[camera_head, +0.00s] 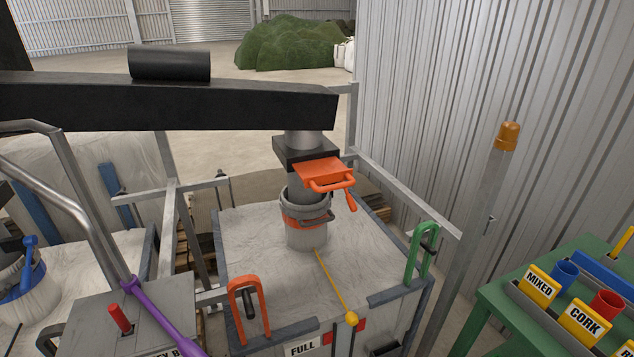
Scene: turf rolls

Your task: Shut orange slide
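The orange slide (318,170) is a flat plate with a looped handle (332,183) at its front edge. It sticks out toward me and to the right from a black housing (292,150) under the end of the big black conveyor arm (200,104). A smaller orange lever (351,201) hangs by the handle. Below the slide, a grey spout runs down into the neck of a white bulk bag (306,236), with an orange band (303,219) and a grey ring around it. Neither of my grippers shows in this view.
The bag (255,260) stands in a grey frame with an orange clip (248,305) and a green clip (421,252). A metal rail and beacon post (485,200) stand right. A purple bar (160,318) is front left. A green table (497,300) holds labelled bins.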

